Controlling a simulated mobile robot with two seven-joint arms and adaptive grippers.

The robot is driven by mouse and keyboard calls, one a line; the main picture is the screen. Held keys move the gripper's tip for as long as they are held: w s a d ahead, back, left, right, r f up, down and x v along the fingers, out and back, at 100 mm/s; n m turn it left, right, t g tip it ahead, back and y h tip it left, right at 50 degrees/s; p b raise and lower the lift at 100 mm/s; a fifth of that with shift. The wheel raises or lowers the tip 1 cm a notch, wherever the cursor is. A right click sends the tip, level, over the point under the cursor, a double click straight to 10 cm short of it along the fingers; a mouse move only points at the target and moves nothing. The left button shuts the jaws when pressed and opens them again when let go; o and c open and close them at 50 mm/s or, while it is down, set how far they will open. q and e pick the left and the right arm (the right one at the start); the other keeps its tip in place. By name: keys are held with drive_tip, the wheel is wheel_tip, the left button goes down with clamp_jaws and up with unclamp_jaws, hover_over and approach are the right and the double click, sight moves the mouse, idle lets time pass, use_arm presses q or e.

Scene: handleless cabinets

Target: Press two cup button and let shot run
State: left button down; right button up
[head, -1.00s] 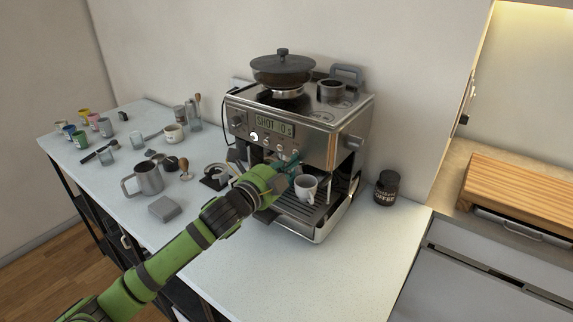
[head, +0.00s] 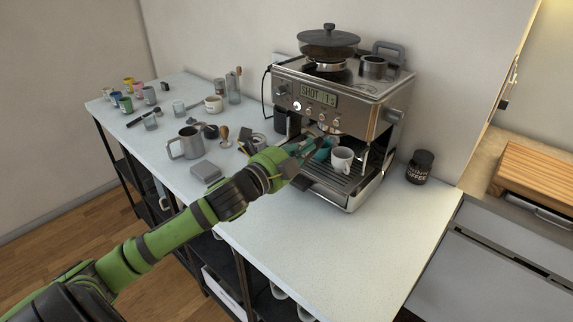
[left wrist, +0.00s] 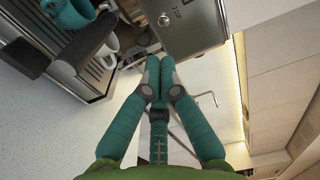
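The espresso machine (head: 352,105) stands on the counter. Its display (head: 317,96) reads "SHOT" with a figure that looks like 1 s. A white cup (head: 342,158) stands upright on the drip tray (head: 335,184); coffee flow cannot be made out. My left gripper (head: 322,146) is in front of the machine, below the buttons and beside the cup. In the left wrist view its teal fingers (left wrist: 160,66) are together with nothing between them. My right gripper is not in view.
A lidded pan (head: 328,42) sits on the machine. A coffee jar (head: 420,167) stands to its right. A steel pitcher (head: 186,143), a grey block (head: 205,171) and several small cups and tools are to the left. The front right of the counter (head: 330,250) is clear.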

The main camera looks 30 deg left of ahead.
use_arm(q)
drive_tip(key=s, duration=0.2)
drive_tip(key=s+b, duration=0.1)
drive_tip(key=shift+s+a+f, duration=0.3)
drive_tip(key=shift+a+f, duration=0.05)
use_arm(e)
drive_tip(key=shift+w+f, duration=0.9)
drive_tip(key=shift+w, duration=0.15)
